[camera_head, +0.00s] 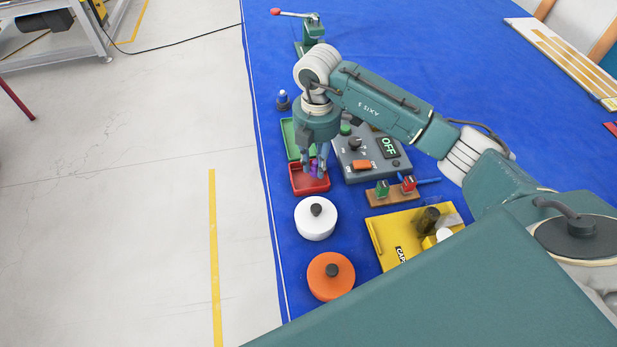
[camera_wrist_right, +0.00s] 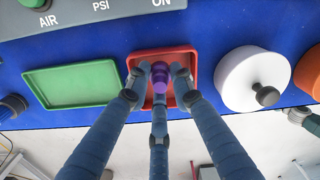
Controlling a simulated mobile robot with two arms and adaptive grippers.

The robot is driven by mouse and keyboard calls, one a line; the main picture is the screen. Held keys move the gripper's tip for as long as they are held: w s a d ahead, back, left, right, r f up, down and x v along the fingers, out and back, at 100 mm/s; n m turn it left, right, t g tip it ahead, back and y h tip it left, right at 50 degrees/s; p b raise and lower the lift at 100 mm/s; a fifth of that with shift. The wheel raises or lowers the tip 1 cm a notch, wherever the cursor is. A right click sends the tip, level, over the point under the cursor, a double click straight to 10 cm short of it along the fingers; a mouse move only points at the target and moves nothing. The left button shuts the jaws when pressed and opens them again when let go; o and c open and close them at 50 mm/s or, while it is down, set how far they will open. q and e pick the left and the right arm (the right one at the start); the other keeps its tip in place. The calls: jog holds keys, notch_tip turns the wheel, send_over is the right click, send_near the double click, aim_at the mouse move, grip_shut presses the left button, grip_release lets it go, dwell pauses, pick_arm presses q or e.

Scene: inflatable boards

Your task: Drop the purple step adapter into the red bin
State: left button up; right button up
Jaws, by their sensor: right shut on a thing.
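The purple step adapter (camera_wrist_right: 181,80) is held between the fingertips of my right gripper (camera_wrist_right: 160,78), which is shut on it. In the head view the adapter (camera_head: 314,167) shows as a small purple patch at my right gripper (camera_head: 317,168). The red bin (camera_wrist_right: 137,63) lies behind and beneath the fingertips in the wrist view. In the head view the red bin (camera_head: 307,188) is directly below the gripper. The exact height of the adapter above the bin floor is hard to tell.
A green tray (camera_wrist_right: 72,83) is beside the red bin. A grey control panel reading OFF (camera_head: 362,172) stands to the right in the head view. A white round lidded piece (camera_head: 316,226) and an orange one (camera_head: 326,283) are nearer. A yellow board (camera_head: 390,228) lies at right.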

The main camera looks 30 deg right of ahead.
jog(key=o, duration=0.9)
jog(key=shift+o, duration=0.2)
jog(key=shift+r, duration=0.35)
pick_arm(q)
jog(key=shift+s, duration=0.85)
pick_arm(e)
notch_tip(320, 180, up, 11)
jog(key=shift+r, duration=0.2)
